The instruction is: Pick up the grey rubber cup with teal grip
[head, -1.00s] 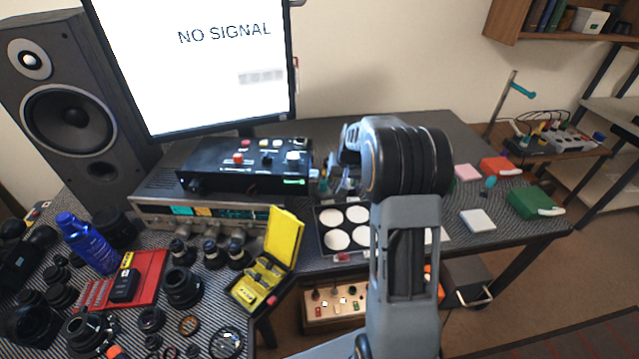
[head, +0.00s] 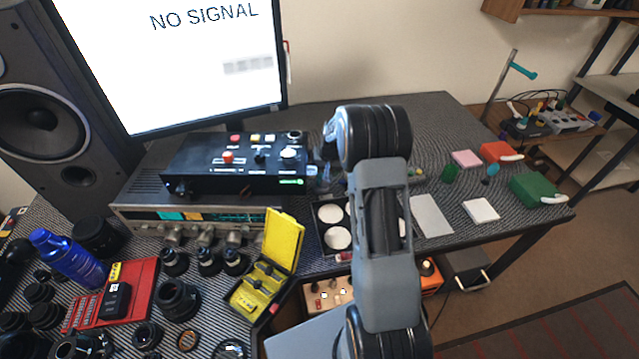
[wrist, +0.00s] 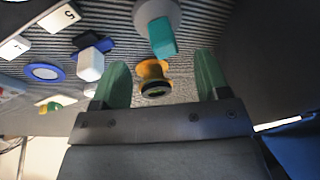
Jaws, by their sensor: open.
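The grey rubber cup (wrist: 150,12) shows at the top of the wrist view, cut by the frame edge, with its teal grip (wrist: 162,38) pointing toward me. My gripper (wrist: 161,72) is open, its two green fingers spread wide, with nothing held. The cup lies beyond the fingertips, roughly in line with the gap. A yellow-orange spool-like part (wrist: 153,76) with a dark end shows between the fingers, nearer than the cup. In the head view my arm hides the cup, and I cannot make out the fingers clearly.
In the wrist view, a white block (wrist: 90,64), a blue-rimmed disc (wrist: 44,72) and white lettered keys lie left of the fingers. In the head view, a black control box (head: 235,163) and an open yellow case (head: 268,265) stand left of my arm. A grey mat (head: 431,215) lies to its right.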

